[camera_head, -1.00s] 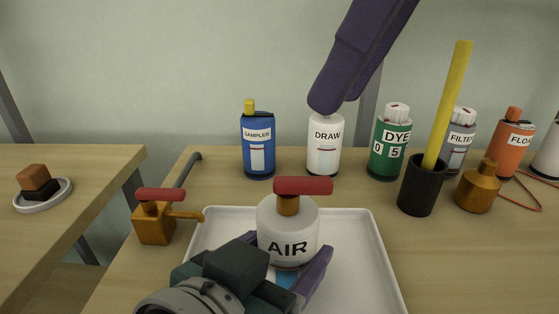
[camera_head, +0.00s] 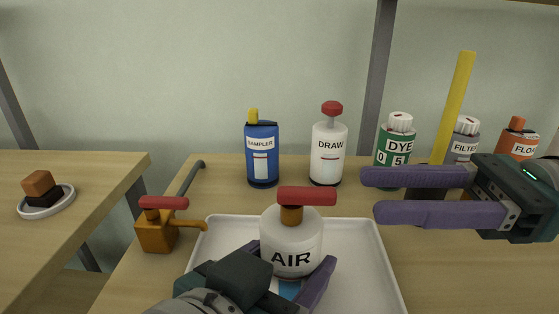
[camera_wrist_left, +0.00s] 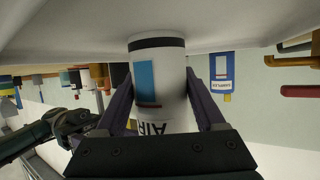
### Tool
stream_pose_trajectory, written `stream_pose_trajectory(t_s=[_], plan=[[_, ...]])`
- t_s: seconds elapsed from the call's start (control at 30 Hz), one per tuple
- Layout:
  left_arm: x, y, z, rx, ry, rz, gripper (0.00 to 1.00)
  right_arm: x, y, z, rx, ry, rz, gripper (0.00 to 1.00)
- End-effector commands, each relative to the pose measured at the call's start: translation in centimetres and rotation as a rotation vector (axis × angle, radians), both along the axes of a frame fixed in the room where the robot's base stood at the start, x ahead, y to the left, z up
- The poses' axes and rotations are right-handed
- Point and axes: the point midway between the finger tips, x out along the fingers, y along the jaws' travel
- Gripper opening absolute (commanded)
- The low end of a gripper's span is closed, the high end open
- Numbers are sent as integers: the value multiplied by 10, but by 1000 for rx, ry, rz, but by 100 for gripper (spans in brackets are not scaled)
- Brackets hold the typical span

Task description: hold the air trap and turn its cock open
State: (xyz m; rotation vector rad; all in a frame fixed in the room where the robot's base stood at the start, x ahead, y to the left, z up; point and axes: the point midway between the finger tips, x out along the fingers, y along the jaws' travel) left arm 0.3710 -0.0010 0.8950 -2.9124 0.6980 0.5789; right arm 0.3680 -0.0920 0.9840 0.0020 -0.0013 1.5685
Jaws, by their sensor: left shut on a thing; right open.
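The air trap (camera_head: 291,240) is a white bottle marked AIR, upright over the white tray (camera_head: 355,240). Its cock (camera_head: 307,196) is a red bar lying crosswise on a brass stem on top. My left gripper (camera_head: 300,285) is shut around the lower body of the trap; in the left wrist view its two purple fingers flank the white body (camera_wrist_left: 172,85), which has a blue panel. My right gripper (camera_head: 370,195) is open and empty, to the right of the red bar and apart from it, its fingers pointing left.
A brass valve with a red handle (camera_head: 157,230) stands left of the tray. Behind are the blue sampler bottle (camera_head: 262,160), the white draw bottle (camera_head: 328,160) and the green dye bottle (camera_head: 393,150). A yellow rod (camera_head: 457,100) stands behind my right gripper.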

Motion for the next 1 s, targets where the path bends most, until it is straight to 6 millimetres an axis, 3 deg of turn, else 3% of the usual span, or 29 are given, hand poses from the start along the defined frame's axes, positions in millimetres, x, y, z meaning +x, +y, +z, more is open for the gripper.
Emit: stream_pose_trajectory(t_s=[0.3,0.5,0.7,0.93,1.0], plan=[[0,0,0,-1,1,-1,7,-1,66,2,4,-1,5,48],[0,0,0,0,1,0,7,0,98,2,1,-1,3,48],[0,0,0,0,1,0,7,0,110,1,-1,0,2,48],[0,0,0,0,1,0,7,0,110,1,-2,0,2,48],[0,0,0,0,1,0,7,0,110,1,-2,0,3,41]])
